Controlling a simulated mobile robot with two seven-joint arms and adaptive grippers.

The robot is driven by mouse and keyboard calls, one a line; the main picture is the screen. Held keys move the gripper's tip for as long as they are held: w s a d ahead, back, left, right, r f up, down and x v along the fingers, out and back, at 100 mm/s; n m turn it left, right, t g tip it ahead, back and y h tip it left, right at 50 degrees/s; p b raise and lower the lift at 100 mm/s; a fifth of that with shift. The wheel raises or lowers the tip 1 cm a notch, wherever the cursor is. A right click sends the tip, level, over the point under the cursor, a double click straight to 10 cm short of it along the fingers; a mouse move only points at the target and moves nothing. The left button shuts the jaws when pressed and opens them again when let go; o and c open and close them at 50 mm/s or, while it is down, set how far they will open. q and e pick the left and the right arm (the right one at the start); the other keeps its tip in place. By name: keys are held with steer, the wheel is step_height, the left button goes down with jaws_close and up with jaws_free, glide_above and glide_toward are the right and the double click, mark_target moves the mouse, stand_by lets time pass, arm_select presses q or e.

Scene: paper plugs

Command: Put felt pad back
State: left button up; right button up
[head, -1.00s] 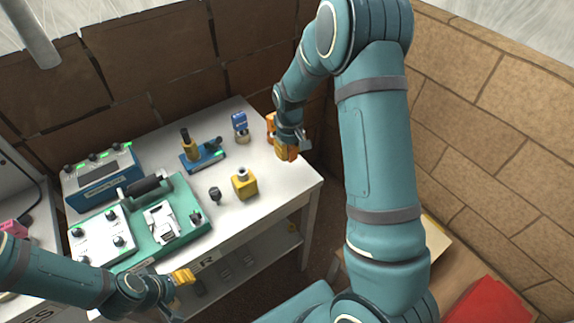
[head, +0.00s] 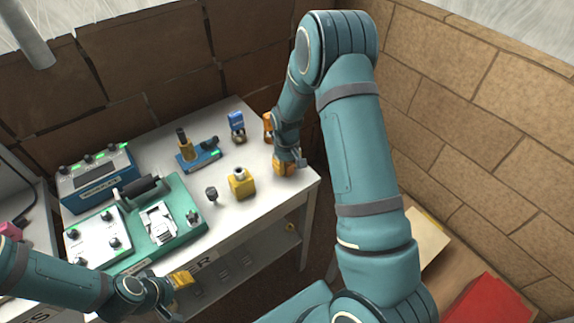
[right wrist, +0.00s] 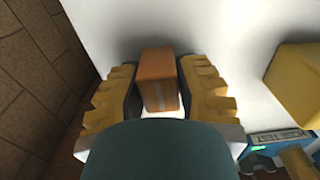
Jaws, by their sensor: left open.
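No thing in view is plainly recognizable as a felt pad. An orange-brown block (right wrist: 159,80) with faint lettering is between the yellow fingers of my right gripper (right wrist: 158,90), seen in the right wrist view. The dark finger pads lie close along both its sides; I cannot tell whether they press on it. In the head view my right gripper (head: 285,166) is low at the table's right end. My left gripper (head: 180,287) is open and empty before the table's front edge.
The white table (head: 262,205) bears a yellow block (head: 241,183), a dark knob (head: 211,195), a blue stand (head: 199,160), a blue-topped piece (head: 237,124), a green tray (head: 187,232) and a blue console (head: 96,184).

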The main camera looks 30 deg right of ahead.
steer(key=shift+o, duration=0.8)
steer(key=shift+r, duration=0.1)
steer(key=shift+r, duration=0.4)
step_height(320, 180, up, 11)
steer(key=p, duration=0.1)
steer(key=shift+r, duration=0.15)
